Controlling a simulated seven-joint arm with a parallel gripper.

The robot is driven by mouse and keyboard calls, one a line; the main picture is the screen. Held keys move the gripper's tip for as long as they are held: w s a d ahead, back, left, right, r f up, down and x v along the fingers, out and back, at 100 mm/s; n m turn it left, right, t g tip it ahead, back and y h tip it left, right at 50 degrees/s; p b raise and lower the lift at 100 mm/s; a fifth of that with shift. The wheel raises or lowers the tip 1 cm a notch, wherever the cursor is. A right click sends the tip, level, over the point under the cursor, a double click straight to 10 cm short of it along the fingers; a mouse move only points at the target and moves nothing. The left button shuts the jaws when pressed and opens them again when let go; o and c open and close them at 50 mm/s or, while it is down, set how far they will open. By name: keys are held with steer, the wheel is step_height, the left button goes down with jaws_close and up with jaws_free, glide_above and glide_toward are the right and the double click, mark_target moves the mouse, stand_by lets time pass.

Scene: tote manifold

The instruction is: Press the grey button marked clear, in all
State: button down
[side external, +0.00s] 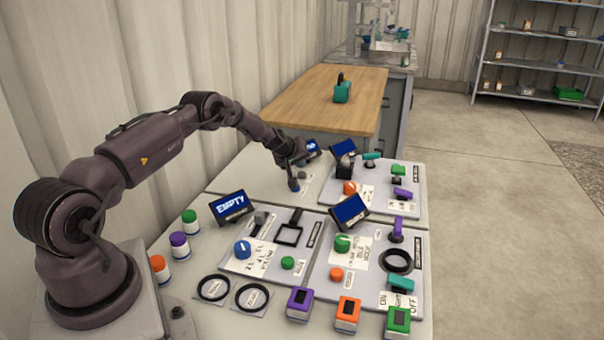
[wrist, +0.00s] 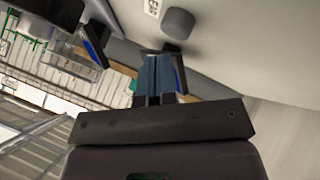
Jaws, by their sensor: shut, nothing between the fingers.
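The grey button (wrist: 178,23) is a round knob on a pale panel at the top of the wrist view. A white label (wrist: 152,8) beside it is cut off by the frame edge and shows letters like "Cle". My gripper (wrist: 160,58) is shut with nothing between its fingers. Its tips appear just below the button in the picture, with a small gap between them. In the side external view my gripper (side external: 294,186) points down low over the pale far-left panel (side external: 238,180). I cannot make out the grey button there.
A small blue screen (side external: 313,146) stands just behind my gripper. Panels with knobs, levers and screens, such as the EMPTY screen (side external: 231,206), fill the near and right table. Coloured jars (side external: 179,245) and boxes (side external: 347,315) line the edges. A wooden bench (side external: 320,95) lies beyond.

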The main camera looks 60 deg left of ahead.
mark_target(300, 173)
steer(key=shift+f, duration=0.4)
steer(key=shift+f, duration=0.55)
stand_by(0.6)
steer(key=shift+r, duration=0.95)
steer(key=shift+r, duration=2.5)
steer(key=shift+d, duration=0.1)
